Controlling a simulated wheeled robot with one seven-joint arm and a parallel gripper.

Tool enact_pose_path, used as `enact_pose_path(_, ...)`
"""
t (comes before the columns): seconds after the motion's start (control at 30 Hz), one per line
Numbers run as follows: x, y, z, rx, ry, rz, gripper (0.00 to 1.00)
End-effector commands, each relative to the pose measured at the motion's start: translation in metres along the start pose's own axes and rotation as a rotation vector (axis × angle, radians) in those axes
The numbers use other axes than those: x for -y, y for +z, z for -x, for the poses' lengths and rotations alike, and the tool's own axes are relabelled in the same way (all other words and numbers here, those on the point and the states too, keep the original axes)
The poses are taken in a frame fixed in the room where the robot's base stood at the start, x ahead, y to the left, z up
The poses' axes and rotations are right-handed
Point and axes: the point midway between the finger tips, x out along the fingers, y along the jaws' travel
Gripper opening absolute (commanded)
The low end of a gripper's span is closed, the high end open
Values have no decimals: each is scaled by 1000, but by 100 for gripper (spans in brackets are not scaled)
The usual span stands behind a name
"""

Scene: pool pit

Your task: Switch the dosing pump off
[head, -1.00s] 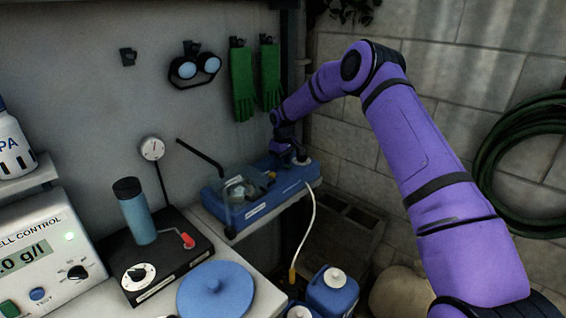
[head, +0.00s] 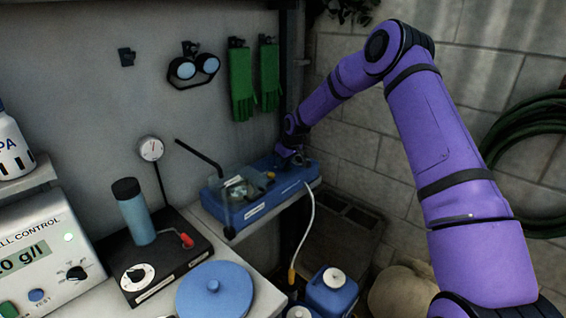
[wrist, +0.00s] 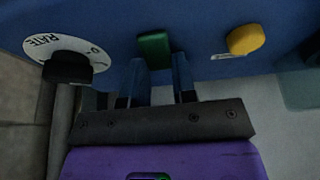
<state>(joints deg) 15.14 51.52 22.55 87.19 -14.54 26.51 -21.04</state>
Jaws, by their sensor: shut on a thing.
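The dosing pump is a blue box (head: 258,195) on a shelf by the wall in the head view. Its blue face fills the top of the wrist view (wrist: 210,30). That face carries a green switch (wrist: 153,46), a yellow knob (wrist: 246,40) to its right, and a black knob (wrist: 68,68) on a white RATE dial (wrist: 62,46) to its left. My gripper (wrist: 160,66) is at this face, its two fingers shut on the green switch. In the head view my gripper (head: 297,157) is over the pump's right end, and the switch is hidden there.
A white tube (head: 309,215) hangs from the pump towards a blue canister (head: 332,290) below. A black bent rod (head: 200,155) rises at its left. Left are a black-topped unit (head: 160,262) with a blue bottle (head: 136,212) and a cell control box (head: 40,260). Green gloves (head: 242,85) hang above.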

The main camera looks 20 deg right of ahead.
Motion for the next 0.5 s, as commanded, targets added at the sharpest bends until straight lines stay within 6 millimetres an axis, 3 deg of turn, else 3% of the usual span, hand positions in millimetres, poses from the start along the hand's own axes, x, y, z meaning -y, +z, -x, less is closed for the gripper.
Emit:
enact_pose_path(0.3,0,0,0,-5,0,0,2)
enact_pose_path(0.33,0,0,0,-5,0,0,30)
enact_pose_path(0.43,0,0,0,-5,0,0,51)
enact_pose_path(0.5,0,0,0,-5,0,0,51)
